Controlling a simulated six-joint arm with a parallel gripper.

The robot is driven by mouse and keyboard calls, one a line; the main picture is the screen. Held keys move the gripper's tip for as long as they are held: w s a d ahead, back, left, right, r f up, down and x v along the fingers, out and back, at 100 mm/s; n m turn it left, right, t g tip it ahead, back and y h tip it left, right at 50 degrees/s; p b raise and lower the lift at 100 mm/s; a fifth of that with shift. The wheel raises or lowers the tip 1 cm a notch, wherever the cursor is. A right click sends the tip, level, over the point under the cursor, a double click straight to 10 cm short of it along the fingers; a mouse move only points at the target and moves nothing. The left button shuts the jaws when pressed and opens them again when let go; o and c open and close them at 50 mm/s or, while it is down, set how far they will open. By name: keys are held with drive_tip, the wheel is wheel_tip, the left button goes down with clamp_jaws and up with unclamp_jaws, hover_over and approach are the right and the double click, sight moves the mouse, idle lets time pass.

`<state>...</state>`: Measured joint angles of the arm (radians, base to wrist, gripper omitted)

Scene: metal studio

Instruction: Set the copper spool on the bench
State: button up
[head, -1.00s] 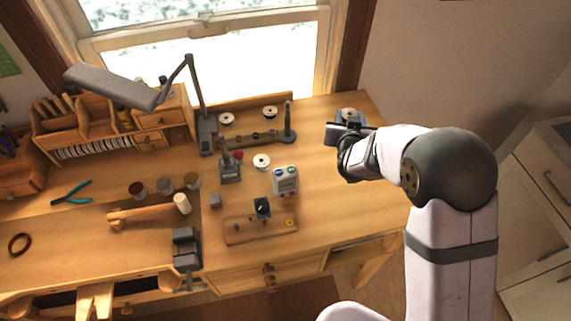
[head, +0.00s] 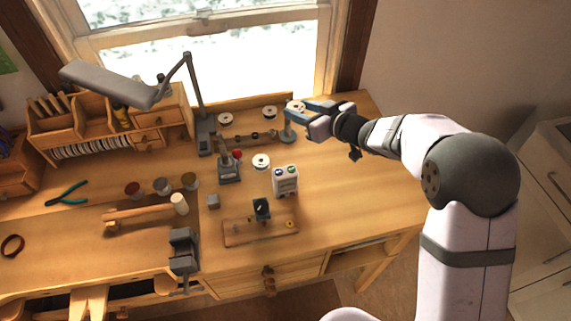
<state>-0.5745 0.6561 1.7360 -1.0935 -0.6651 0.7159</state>
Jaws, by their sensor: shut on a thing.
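My gripper (head: 299,108) is at the back right of the bench (head: 350,190), shut on a spool (head: 296,104) with a pale flange and a reddish-brown centre; I take it for the copper spool. The jaws hide part of it. It is held at the upright post on a round grey base (head: 287,137). The upper part of the post is hidden, so I cannot tell whether the spool is over it, around it or beside it.
The bench's right part is clear.

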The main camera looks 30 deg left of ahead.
sight(291, 160)
drive_tip(key=shift+s+d+f+n+g+y+p, duration=0.25)
drive_tip(key=shift+s+f+n+g, duration=0.65)
drive_tip(key=shift+f, duration=1.5)
drive_tip(key=shift+s+d+f+n+g+y+p, duration=0.1)
drive_tip(key=shift+s+f+n+g+p, duration=0.55)
drive_tip(key=shift+f, duration=1.7)
drive_tip(key=shift+s+d+f+n+g+y+p, duration=0.15)
drive_tip(key=shift+s+f+n+g, duration=0.6)
drive_tip(key=shift+s+f, duration=1.15)
drive_tip(key=shift+w+f, duration=0.5)
drive_tip(key=shift+f, duration=0.1)
